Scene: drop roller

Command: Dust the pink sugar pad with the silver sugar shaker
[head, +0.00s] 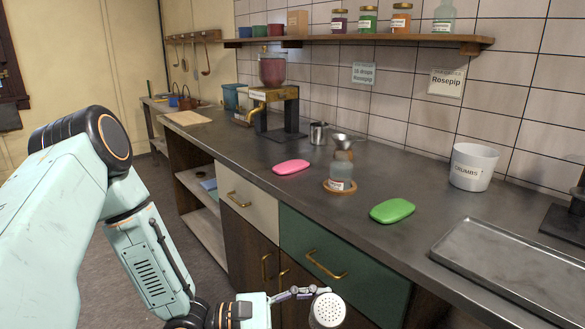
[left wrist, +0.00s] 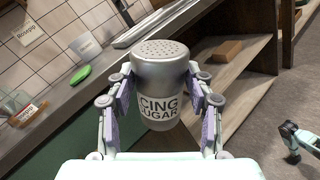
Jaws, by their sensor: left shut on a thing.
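The pink sugar pad (head: 292,167) lies flat on the grey counter, left of the bottle in the head view. My left gripper (head: 318,294) is shut on the silver sugar shaker (head: 328,311), at the bottom edge of the head view, in front of the cabinets and away from the pad. In the left wrist view the shaker (left wrist: 160,75) sits between both fingers, its perforated lid upward and its label reading "icing sugar". The pink pad does not show in the left wrist view.
A glass bottle (head: 341,172) with a funnel stands on a round coaster right of the pink pad. A green pad (head: 392,210), a white tub (head: 473,166) and a metal tray (head: 500,265) are further right. A dispenser stand (head: 290,112) and metal cup (head: 318,134) stand behind.

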